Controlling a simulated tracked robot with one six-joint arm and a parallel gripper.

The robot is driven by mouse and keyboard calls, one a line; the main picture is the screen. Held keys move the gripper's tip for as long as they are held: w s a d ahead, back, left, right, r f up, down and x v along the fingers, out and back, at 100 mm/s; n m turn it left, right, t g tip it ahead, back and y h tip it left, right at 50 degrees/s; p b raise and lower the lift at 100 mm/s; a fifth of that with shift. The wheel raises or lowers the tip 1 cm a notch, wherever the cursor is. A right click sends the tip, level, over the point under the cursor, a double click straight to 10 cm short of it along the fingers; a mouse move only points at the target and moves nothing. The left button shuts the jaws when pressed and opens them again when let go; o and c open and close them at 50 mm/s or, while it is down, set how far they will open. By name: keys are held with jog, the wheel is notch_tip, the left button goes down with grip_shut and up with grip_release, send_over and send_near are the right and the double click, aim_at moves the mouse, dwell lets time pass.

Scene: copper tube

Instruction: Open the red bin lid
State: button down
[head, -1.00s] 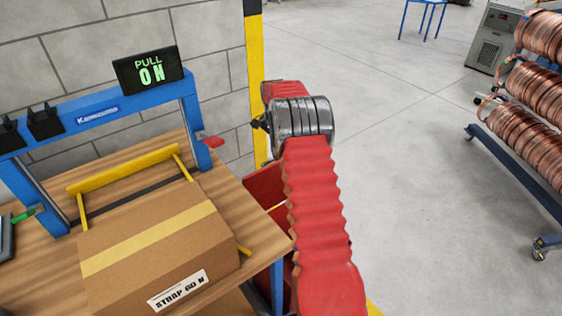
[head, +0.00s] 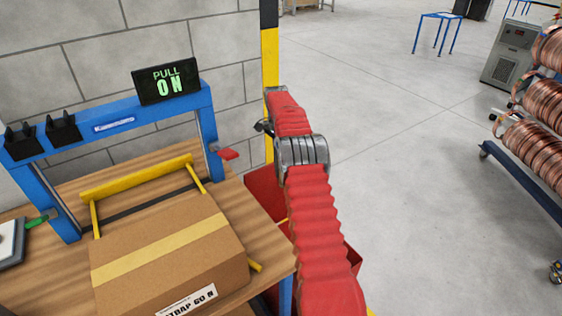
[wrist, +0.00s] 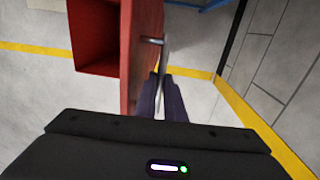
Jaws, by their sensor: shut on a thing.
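The red bin (head: 262,196) stands beside the bench's right end, mostly behind my arm in the head view. In the wrist view its open red box (wrist: 98,40) shows at upper left, with a red panel, seemingly the lid (wrist: 138,60), edge-on beside it. A thin grey handle bar (wrist: 164,50) stands off the panel's right side on a short peg. My gripper (wrist: 161,78) has its dark fingers closed around the lower end of this bar. The fingertips' exact contact is blurred. My gripper is not clear in the head view.
A wooden bench (head: 60,195) with a cardboard box (head: 165,250) and blue strapping frame (head: 110,120) lies left of my arm. A yellow post (head: 270,90) and block wall stand behind. A copper coil rack (head: 530,190) is at right, with open floor between.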

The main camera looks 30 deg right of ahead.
jog(key=shift+a+f, duration=0.3)
jog(key=shift+a, duration=0.05)
jog(key=c, duration=2.2)
grip_release()
jog(key=o, duration=0.4)
jog(key=shift+w+d+r, duration=0.1)
jog(key=shift+d+r, duration=0.05)
jog(key=shift+d, duration=0.05)
jog(key=shift+c, duration=0.2)
jog(key=shift+r, duration=0.15)
